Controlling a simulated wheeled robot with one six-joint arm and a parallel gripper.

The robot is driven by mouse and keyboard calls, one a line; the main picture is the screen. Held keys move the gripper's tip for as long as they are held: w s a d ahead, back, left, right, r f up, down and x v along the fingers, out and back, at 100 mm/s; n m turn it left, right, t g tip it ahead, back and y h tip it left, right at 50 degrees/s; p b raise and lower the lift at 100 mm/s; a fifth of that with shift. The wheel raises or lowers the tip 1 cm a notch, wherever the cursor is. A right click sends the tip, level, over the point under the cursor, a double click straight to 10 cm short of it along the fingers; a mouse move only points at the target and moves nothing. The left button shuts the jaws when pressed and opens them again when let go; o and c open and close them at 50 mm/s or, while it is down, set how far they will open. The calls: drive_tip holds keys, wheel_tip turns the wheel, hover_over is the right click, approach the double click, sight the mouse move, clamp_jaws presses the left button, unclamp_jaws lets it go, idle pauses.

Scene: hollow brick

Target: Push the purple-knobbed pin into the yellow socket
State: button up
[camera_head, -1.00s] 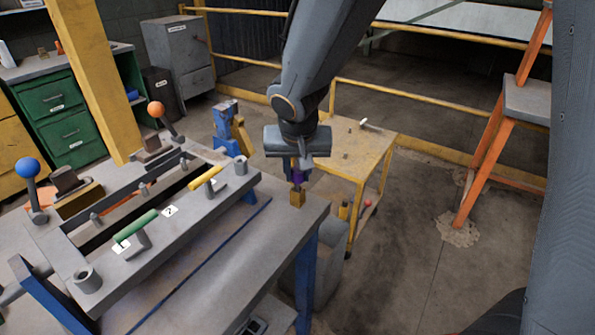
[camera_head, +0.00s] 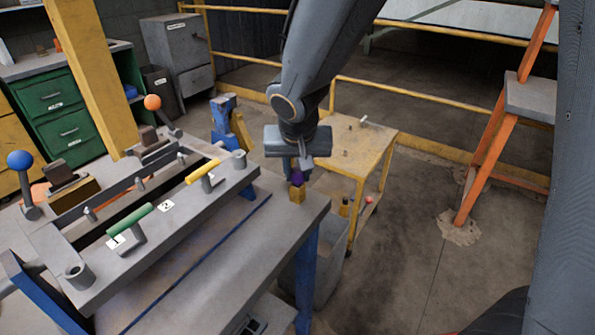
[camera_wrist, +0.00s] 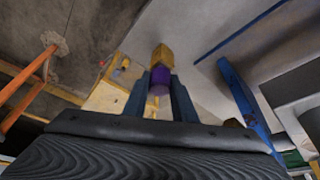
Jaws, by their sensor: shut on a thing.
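The yellow socket (camera_head: 297,195) is a small block standing at the right corner of the grey bench top. The pin's purple knob (camera_head: 297,178) sits directly above the socket, in line with it. My gripper (camera_head: 297,170) points down over the socket and is shut on the pin. In the wrist view, the purple knob (camera_wrist: 160,75) shows between the two fingers (camera_wrist: 158,86), and the yellow socket (camera_wrist: 161,54) is just beyond it. The pin's shaft is hidden, so I cannot tell how deep it sits.
A grey fixture with a green handle (camera_head: 145,217) and a yellow handle (camera_head: 208,171) lies left of my gripper. A yellow cart (camera_head: 360,150) stands behind right. A grey bin is beside the bench.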

drive_tip(key=shift+f, duration=0.3)
drive_tip(key=o, duration=1.2)
drive_tip(key=shift+c, duration=0.2)
drive_tip(key=v, duration=0.8)
drive_tip(key=shift+f, duration=0.1)
drive_tip(key=s+d+f+g, duration=0.4)
drive_tip(key=s+d+f, duration=0.5)
drive_tip(key=s+d, duration=0.3)
drive_tip(key=d, duration=0.3)
drive_tip(key=shift+f+n, duration=0.15)
drive_tip(key=shift+n, duration=0.25)
